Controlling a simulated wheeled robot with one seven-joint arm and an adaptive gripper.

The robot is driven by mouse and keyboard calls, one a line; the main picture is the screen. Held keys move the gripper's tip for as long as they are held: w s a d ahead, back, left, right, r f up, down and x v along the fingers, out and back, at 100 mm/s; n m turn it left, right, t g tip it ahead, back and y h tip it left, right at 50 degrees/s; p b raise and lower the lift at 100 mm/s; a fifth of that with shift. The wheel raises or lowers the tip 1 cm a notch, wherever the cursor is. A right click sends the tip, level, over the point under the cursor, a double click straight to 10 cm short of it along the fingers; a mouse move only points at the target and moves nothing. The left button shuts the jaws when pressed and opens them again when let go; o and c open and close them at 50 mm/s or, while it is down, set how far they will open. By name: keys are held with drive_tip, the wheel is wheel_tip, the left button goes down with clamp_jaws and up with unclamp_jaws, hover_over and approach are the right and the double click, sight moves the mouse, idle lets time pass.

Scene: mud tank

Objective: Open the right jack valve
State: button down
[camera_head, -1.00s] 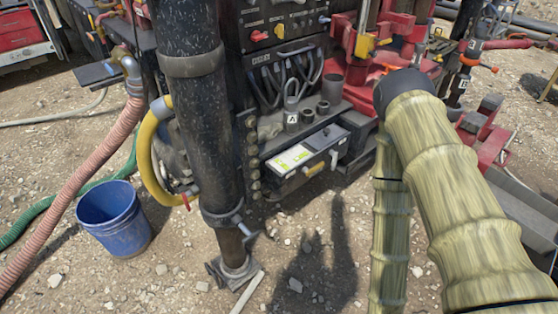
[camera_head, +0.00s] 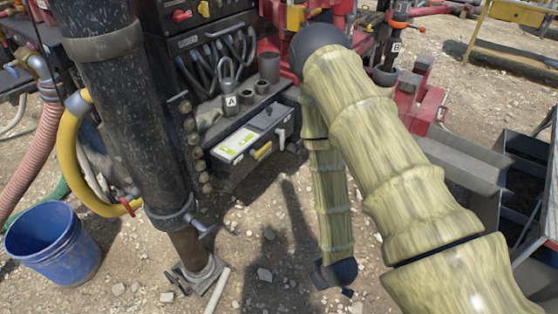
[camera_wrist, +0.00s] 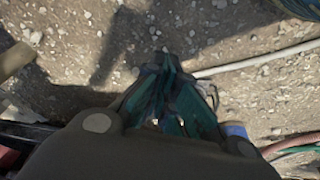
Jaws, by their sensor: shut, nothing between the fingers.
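No valve is marked as the right jack valve, and I cannot tell which fitting it is. In the head view, a red knob (camera_head: 182,15) and a yellow knob (camera_head: 203,8) sit on the dark control panel at the top. An orange handle (camera_head: 398,24) is on the post labelled B at the upper right. In the wrist view, my gripper (camera_wrist: 167,62) is shut and empty, pointing at gravel, with no valve near its fingertips. My sleeved arm hides part of the red machine in the head view.
A thick black jack post (camera_head: 125,110) stands on the left, with a yellow hose (camera_head: 68,150) behind it. A blue bucket (camera_head: 52,245) is at the lower left. Grey metal troughs (camera_head: 465,165) lie at the right. Gravel is open at the lower middle.

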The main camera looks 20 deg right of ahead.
drive_tip(key=w+d+f+n+t+y+b, duration=0.2)
drive_tip(key=w+n+t+b, duration=0.55)
drive_tip(key=w+b, duration=1.25)
drive_tip(key=w+r+n+t+y+b, duration=0.2)
drive_tip(key=w+r+n+b, duration=0.3)
drive_tip(key=w, duration=0.4)
drive_tip(key=w+d+r+n+t+y+b, duration=0.1)
drive_tip(key=w+r+n+t+y+b, duration=0.2)
drive_tip(key=w+r+n+b, duration=0.2)
drive_tip(key=w+r+n, duration=0.2)
drive_tip(key=w, duration=0.2)
drive_tip(key=shift+w+d+r, duration=0.15)
drive_tip(key=shift+w, duration=0.15)
drive_tip(key=shift+w, duration=0.1)
drive_tip(key=w+b, duration=0.6)
drive_tip(key=w, duration=0.5)
drive_tip(key=shift+w+a, duration=0.25)
drive_tip(key=shift+a, duration=0.2)
